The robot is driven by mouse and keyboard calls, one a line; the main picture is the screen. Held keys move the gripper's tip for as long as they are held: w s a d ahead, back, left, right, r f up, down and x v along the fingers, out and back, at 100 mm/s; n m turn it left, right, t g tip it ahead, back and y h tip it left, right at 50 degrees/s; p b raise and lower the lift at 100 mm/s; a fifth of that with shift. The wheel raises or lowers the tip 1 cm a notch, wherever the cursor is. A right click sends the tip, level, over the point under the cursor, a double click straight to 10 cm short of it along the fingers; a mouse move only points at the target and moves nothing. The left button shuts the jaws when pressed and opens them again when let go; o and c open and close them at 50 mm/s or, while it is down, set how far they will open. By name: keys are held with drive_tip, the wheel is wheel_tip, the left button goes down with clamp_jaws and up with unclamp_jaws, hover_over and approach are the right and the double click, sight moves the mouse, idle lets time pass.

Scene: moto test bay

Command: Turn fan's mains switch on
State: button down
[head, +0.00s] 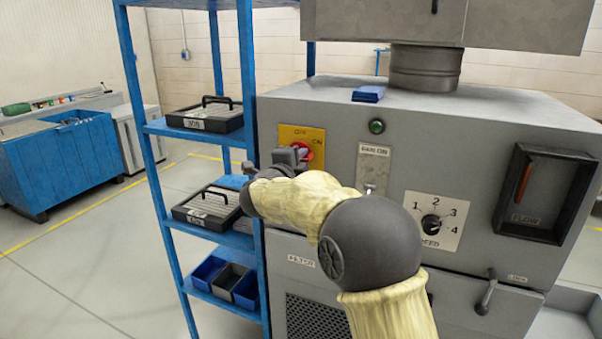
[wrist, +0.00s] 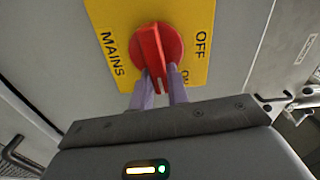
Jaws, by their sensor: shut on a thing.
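The mains switch is a red rotary knob (wrist: 155,52) on a yellow plate (wrist: 108,28) marked MAINS, OFF and ON. In the head view the knob (head: 303,152) is partly hidden by my gripper (head: 287,158), and the plate (head: 290,133) is on the left of the grey cabinet front. In the wrist view, the two purple fingers of my gripper (wrist: 161,92) are shut on the knob's narrow grip. That grip points down in the wrist picture, nearer the ON mark than the OFF mark. The exact setting is hard to tell.
A green lamp (head: 376,126) is right of the plate, above a FAN RUN label (head: 374,151). A speed dial (head: 431,223), a flow gauge (head: 543,193) and a lever (head: 487,291) are farther right. A blue shelf rack (head: 158,160) stands close on the left.

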drive_tip(key=shift+f+m+b, duration=0.3)
drive_tip(key=shift+m+b, duration=0.3)
drive_tip(key=c, duration=1.4)
unclamp_jaws()
drive_tip(key=shift+r, duration=0.1)
drive_tip(key=shift+o, duration=0.2)
drive_tip(key=b+v, duration=0.2)
drive_tip(key=v, duration=1.5)
drive_tip(key=shift+s, duration=0.2)
